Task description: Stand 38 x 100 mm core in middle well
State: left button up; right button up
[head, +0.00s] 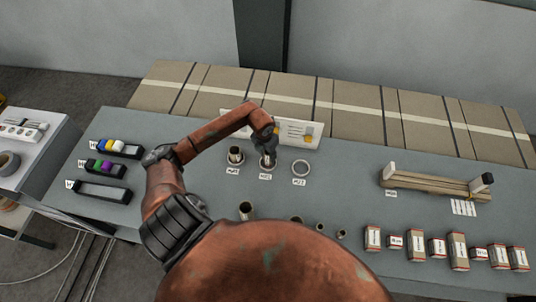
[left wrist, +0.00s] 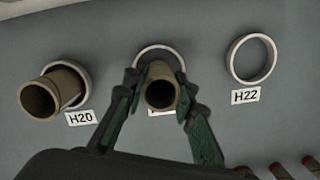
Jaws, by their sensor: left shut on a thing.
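My left gripper (head: 268,155) is over the middle well of a row of three, and it also shows in the left wrist view (left wrist: 160,92). Its fingers are shut on a brown cardboard core (left wrist: 161,94), seen nearly end-on. The white ring of the middle well (left wrist: 160,50) shows behind the core; the core's lower end is hidden, so I cannot tell whether it is seated. The left well, labelled H20 (left wrist: 82,82), holds another core (left wrist: 42,97). The right well, labelled H22 (left wrist: 252,58), is empty. My right gripper is not in view.
A loose core (head: 246,210) and several smaller ones stand nearer me. Several small boxes (head: 458,251) line the front right. A rack with long bars (head: 430,184) is at the right. Black trays (head: 102,190) with coloured items are at the left.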

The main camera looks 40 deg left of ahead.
aim_at(265, 160)
pick_arm(q)
jog(key=shift+f, duration=0.2)
dwell(0.5)
jog(key=o, duration=1)
jog(key=shift+r, duration=0.1)
jog(key=r, duration=0.4)
jog(key=s+r, duration=0.1)
jog(key=r, duration=0.6)
jog(key=shift+s+r, duration=0.35)
jog(key=shift+r, duration=0.05)
